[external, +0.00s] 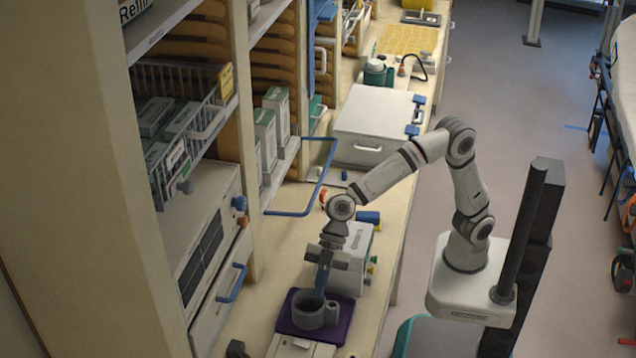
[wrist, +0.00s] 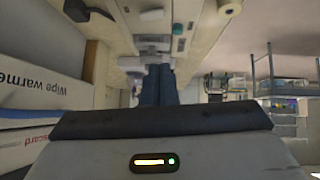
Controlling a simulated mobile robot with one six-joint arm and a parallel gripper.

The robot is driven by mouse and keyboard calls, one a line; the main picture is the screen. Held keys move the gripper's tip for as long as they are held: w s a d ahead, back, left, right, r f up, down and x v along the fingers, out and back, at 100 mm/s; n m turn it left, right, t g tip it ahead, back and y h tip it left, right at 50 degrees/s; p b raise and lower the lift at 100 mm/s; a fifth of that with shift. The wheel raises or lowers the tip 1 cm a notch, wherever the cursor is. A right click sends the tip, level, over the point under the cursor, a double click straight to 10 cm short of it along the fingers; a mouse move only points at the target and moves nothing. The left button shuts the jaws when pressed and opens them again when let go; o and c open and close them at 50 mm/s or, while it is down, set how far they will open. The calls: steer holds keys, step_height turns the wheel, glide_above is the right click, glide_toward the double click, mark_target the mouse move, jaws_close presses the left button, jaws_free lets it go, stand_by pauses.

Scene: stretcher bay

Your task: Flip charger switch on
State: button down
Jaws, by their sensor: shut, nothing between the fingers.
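My gripper (external: 321,288) points down in the external view, with its blue fingers together and empty. The tips are at or just above the rim of a grey round cup-shaped holder (external: 307,318); I cannot tell whether they are inside it. My shut fingers also show in the wrist view (wrist: 157,88). A white boxy unit with coloured knobs (external: 352,272) stands right behind the gripper. A pale flat unit (external: 290,349) lies in front of the holder, cut off by the frame edge. No charger switch can be made out clearly, nor its position.
The holder stands on a dark purple mat (external: 342,328) on the counter. A blue rail-like handle (external: 326,180) juts from the shelving left of my arm. A white lidded box (external: 372,118) stands farther back. Shelves with cartons and a wire basket (external: 186,110) line the left.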

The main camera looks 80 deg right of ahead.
steer(key=w+t+p, duration=0.1)
steer(key=p, duration=0.3)
steer(key=shift+r, duration=0.2)
steer(key=p, duration=0.3)
glide_above(295, 343)
steer(key=s+d, duration=0.2)
steer(key=d, duration=0.1)
step_height(295, 343, down, 6)
steer(key=shift+w+f, duration=0.15)
steer(key=shift+f, duration=0.05)
steer(key=f, duration=0.3)
steer(key=shift+w+a+f, duration=0.15)
steer(key=shift+w+f, duration=0.1)
steer(key=shift+w, duration=0.15)
steer(key=shift+w+f, duration=0.1)
steer(key=shift+f, duration=0.4)
